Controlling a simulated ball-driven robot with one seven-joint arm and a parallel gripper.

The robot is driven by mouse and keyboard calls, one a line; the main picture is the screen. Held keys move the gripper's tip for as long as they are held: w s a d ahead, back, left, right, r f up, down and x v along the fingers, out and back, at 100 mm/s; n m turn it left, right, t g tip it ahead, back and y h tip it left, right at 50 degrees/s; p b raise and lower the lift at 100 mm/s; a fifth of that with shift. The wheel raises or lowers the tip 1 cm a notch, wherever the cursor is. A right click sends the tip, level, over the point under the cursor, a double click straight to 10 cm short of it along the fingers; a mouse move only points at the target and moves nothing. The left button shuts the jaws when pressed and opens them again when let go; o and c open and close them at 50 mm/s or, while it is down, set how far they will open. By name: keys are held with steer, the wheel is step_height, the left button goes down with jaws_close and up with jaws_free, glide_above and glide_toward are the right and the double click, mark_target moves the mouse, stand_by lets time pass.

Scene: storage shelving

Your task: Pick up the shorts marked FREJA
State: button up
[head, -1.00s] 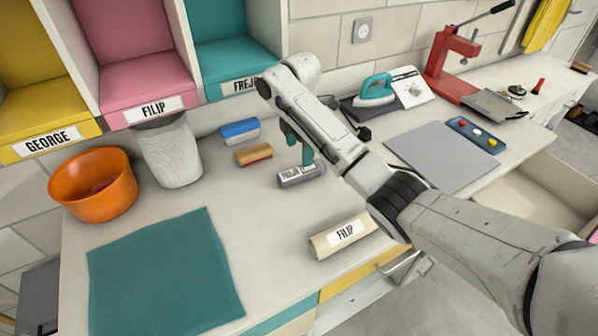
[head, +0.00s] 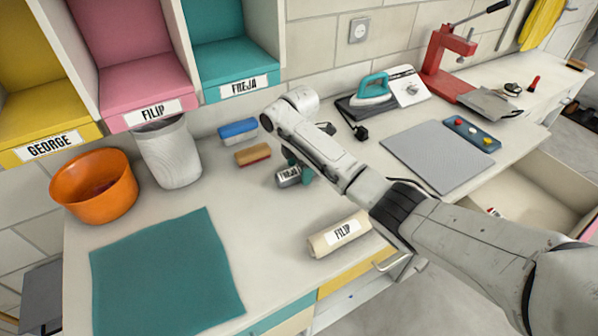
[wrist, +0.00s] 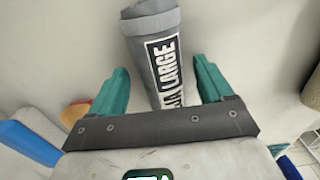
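A beige roll marked FILIP (head: 340,234) lies nearer the front edge. A grey board (head: 437,157) lies right.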

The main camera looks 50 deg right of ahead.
steer(key=c, duration=1)
steer(key=shift+c, duration=0.3)
steer(key=shift+r, duration=0.15)
